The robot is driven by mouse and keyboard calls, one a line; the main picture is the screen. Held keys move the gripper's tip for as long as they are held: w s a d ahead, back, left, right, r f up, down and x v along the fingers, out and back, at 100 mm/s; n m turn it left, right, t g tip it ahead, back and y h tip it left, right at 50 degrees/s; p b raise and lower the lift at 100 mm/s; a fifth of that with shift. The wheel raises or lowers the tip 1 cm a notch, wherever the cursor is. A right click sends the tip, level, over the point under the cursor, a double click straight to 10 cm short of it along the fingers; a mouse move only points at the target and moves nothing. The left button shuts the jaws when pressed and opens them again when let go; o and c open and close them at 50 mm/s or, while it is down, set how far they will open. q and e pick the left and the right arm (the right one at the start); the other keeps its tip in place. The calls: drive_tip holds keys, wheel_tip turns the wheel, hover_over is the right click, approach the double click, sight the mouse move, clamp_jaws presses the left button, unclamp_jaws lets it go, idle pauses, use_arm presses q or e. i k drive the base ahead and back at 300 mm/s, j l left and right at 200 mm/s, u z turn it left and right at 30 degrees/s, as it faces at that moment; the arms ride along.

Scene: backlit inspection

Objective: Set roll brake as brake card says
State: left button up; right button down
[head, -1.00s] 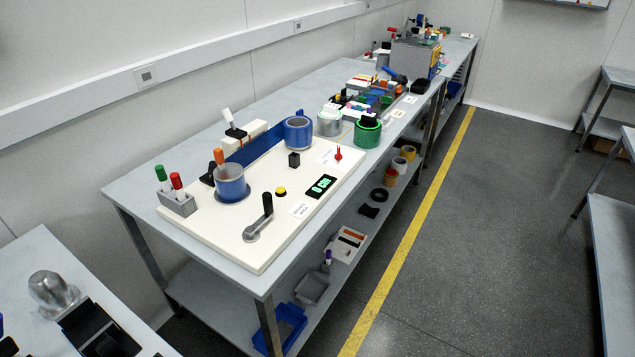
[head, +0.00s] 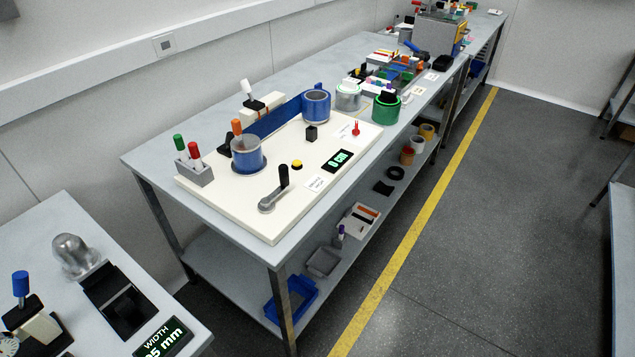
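On the long table, a cream board (head: 276,226) carries two blue rolls: a near roll (head: 248,158) and a far roll (head: 316,106), with a blue strip (head: 274,122) behind them. A black-handled crank (head: 276,190) stands at the board's front. A small red knob (head: 356,128) stands near the right end beside a white card (head: 346,131). A second white card (head: 317,184) lies by the crank. Their print is too small to read. A display (head: 341,160) shows green digits, seemingly "0 cm". A white-topped lever (head: 247,90) stands on a cream block behind. Neither gripper is in view.
A yellow button (head: 297,164) and black block (head: 311,132) sit on the board. A grey holder (head: 195,174) has green and red handled tools. A near-left table (head: 130,245) bears a width display (head: 162,340). Open floor (head: 440,260) lies right of the yellow line.

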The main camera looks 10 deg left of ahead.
sight(356, 128)
drive_tip(key=i+l+u, duration=0.2)
drive_tip(key=i+l, duration=0.25)
drive_tip(key=i+l+u, duration=0.25)
drive_tip(key=i+l, duration=0.15)
drive_tip(key=l, duration=0.2)
